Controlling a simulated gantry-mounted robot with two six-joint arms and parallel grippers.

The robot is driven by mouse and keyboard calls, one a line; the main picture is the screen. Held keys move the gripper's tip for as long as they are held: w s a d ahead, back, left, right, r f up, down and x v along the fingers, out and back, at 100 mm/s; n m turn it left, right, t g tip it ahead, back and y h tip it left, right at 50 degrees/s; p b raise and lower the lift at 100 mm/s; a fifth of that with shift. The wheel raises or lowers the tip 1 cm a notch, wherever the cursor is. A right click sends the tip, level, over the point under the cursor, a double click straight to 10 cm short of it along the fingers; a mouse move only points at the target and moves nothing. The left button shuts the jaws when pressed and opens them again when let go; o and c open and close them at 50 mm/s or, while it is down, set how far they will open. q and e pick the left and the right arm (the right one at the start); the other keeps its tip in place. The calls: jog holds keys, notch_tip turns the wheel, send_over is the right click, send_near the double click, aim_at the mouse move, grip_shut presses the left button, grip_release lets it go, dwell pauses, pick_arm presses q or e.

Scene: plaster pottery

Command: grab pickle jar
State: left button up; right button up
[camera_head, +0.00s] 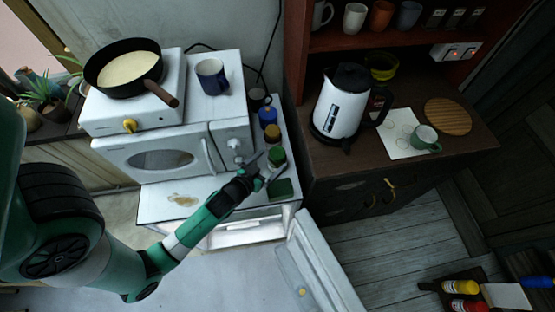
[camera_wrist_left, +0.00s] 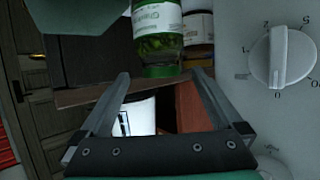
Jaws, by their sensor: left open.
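The pickle jar (camera_head: 277,158) has a green lid and stands on the narrow counter right of the microwave in the head view. In the left wrist view the jar (camera_wrist_left: 158,38) appears upside down, with a pale label and green contents. My left gripper (camera_head: 264,172) is open and empty, with its fingers close to the jar. In the wrist view the open fingers (camera_wrist_left: 160,76) point toward the jar, which lines up with the gap between them. I cannot tell whether they touch it. My right gripper is not in view.
A brown-lidded jar (camera_head: 272,133) and a blue-lidded jar (camera_head: 267,115) stand behind the pickle jar. A green sponge (camera_head: 281,188) lies in front. The microwave (camera_head: 165,155) is close on the left. A white kettle (camera_head: 338,105) stands on the dark cabinet at right.

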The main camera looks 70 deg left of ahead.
pick_arm(q)
jog(key=x, duration=0.5)
jog(key=shift+a+b, duration=0.2)
jog(key=shift+b, duration=0.15)
grip_shut()
jog(key=shift+r, duration=0.15)
